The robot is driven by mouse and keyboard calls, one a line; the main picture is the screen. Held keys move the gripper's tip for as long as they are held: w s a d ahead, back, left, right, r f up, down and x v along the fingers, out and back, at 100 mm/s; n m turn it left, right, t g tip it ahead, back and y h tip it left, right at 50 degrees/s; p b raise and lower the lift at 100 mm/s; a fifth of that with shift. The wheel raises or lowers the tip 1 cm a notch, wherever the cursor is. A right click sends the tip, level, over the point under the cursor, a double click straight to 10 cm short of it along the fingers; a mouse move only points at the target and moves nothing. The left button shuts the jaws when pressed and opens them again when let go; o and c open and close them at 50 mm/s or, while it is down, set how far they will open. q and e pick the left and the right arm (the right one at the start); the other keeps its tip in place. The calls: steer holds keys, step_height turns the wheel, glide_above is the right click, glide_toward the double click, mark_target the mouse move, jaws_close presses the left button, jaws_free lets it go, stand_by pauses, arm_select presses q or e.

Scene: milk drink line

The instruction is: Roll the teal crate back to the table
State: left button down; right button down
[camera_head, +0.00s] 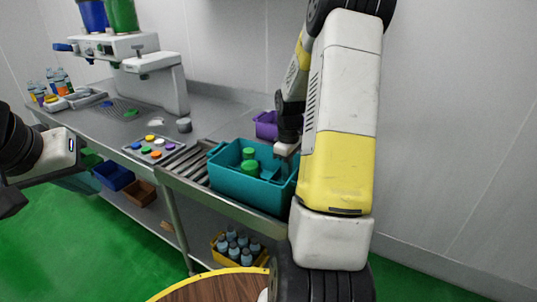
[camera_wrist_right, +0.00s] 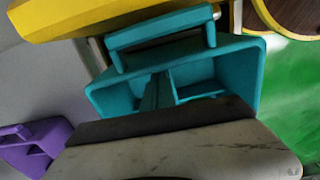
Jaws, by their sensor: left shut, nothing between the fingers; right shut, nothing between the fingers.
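The teal crate (camera_head: 248,189) stands upright on the roller section (camera_head: 190,165) at the right end of the steel table (camera_head: 215,130). Two green-topped items (camera_head: 249,161) show inside it. In the right wrist view, the crate (camera_wrist_right: 255,75) shows a raised handle and inner dividers. My right gripper (camera_head: 286,151) is shut and empty at the crate's right end, over its rim. Its fingertips are mostly hidden, and I cannot tell whether they touch the crate. My left gripper (camera_head: 12,203) is shut at the left edge, away from the crate.
A purple crate (camera_head: 266,125) stands behind the teal one. A white machine (camera_head: 150,75) stands further back. A yellow crate of bottles (camera_head: 262,258) is on the lower shelf.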

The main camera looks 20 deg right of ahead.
mark_target(276, 176)
step_height(276, 176, down, 4)
steer(key=shift+a+r, duration=0.1)
steer(key=shift+r, duration=0.15)
steer(key=shift+w+a+r, duration=0.15)
steer(key=shift+w+a, duration=0.65)
steer(key=shift+w, duration=0.3)
steer(key=shift+w+a, duration=0.3)
steer(key=shift+w, duration=0.15)
